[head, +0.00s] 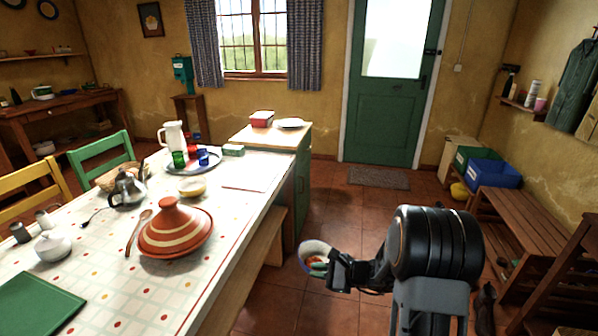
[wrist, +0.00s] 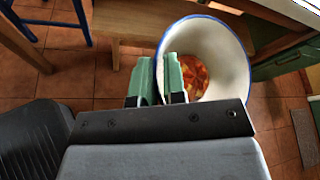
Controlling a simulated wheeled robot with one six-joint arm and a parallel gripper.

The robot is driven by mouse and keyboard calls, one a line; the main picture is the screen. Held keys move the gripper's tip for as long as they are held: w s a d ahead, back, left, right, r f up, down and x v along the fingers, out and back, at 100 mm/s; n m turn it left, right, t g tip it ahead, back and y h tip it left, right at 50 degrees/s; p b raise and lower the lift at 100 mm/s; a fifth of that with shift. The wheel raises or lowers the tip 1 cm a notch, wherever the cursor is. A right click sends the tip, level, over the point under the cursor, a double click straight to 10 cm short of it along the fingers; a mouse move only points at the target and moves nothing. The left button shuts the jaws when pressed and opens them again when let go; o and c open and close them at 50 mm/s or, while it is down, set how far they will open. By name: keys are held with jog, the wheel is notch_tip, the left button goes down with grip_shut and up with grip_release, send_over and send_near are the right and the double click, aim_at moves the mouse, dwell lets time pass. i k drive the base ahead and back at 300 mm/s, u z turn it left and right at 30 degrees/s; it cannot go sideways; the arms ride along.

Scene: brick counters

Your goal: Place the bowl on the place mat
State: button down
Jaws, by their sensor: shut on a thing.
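The bowl (head: 313,247) is white with a blue rim and holds orange-red pieces. In the wrist view the bowl (wrist: 232,50) is at the upper right, its near wall between the green fingers of my gripper (wrist: 158,80). My gripper (head: 328,268) is shut on the bowl's wall, out over the floor to the right of the table. A pale rectangular mat (head: 252,176) with a thin reddish edge lies flat and bare near the table's right edge. A green rectangle (head: 38,304) lies at the near left; I cannot tell if it is a mat.
The patterned table (head: 110,305) carries a striped orange tagine (head: 175,228), a small yellowish bowl (head: 192,187), a tray with coloured cups (head: 190,162) and a metal teapot (head: 128,188). A bench (head: 262,236) runs along its right side. A green cabinet (head: 302,180) stands behind.

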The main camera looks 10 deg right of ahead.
aim_at(255, 174)
jog(key=z, duration=1.7)
jog(key=i, duration=1.5)
jog(key=u, duration=2.75)
